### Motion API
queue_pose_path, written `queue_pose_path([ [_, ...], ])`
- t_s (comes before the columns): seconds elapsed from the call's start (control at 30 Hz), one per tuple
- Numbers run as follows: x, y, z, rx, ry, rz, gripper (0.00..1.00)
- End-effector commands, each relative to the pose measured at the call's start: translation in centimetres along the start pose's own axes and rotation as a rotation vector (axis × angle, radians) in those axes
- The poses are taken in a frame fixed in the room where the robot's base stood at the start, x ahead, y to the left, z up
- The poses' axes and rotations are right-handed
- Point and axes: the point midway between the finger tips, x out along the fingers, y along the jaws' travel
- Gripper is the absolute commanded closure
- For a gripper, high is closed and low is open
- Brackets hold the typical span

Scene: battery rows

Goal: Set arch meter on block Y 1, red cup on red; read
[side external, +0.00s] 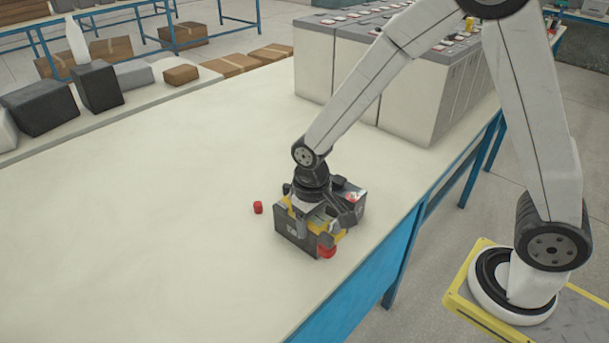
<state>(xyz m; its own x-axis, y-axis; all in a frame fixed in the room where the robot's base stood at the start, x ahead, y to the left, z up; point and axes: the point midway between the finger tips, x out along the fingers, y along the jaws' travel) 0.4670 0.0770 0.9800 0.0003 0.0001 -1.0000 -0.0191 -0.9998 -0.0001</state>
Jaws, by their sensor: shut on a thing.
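My gripper (322,212) points down over the near part of the pale table and is shut on a yellow and dark boxy thing, which looks like the arch meter (296,232). It has a pale label on its dark front face. A red cup (327,249) shows at its lower right, close to the tabletop. The gripper hides much of its top. Whether its underside touches the table cannot be told. The grey battery blocks (400,92) stand in rows at the back right, apart from my gripper, with red and white parts on top. Block Y 1 cannot be singled out.
A small red cylinder (258,207) sits on the pale table (140,240) just left of the meter. The table's left and middle are clear. Dark boxes (98,86) and a white bottle (76,40) stand on another bench at the back left. The table's blue edge is to the right.

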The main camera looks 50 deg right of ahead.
Motion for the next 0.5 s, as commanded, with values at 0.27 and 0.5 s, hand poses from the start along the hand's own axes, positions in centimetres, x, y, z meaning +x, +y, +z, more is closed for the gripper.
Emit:
queue_pose_path([
  [0.27,-1.8,3.7,-5.8,-0.016,0.003,0.0,1.0],
  [0.5,-2.9,6.2,-8.5,-0.032,0.002,0.0,1.0],
])
